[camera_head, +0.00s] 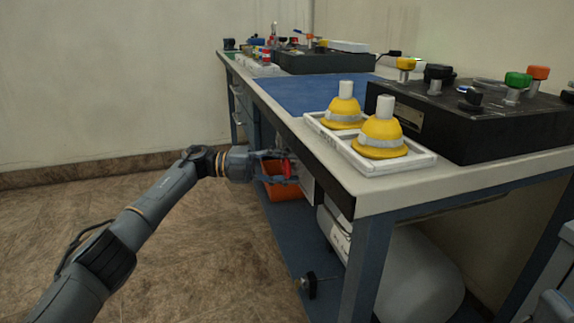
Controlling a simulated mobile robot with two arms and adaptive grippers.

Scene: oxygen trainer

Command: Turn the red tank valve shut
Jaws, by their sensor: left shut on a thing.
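The red tank valve (287,169) shows as a small red piece beside the table's front side, below the tabletop edge. My left gripper (284,168) reaches in from the left and is shut on it; the fingers partly hide it. White tanks (410,275) lie on the lower shelf under the table. The join between the red valve and a tank is too small and dark to make out.
The table (470,180) holds a white tray (372,165) with two yellow domed pieces, a black panel with coloured knobs (480,115) and a blue mat (310,92). An orange bin (284,191) sits under the table, close to my gripper. Floor at left is clear.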

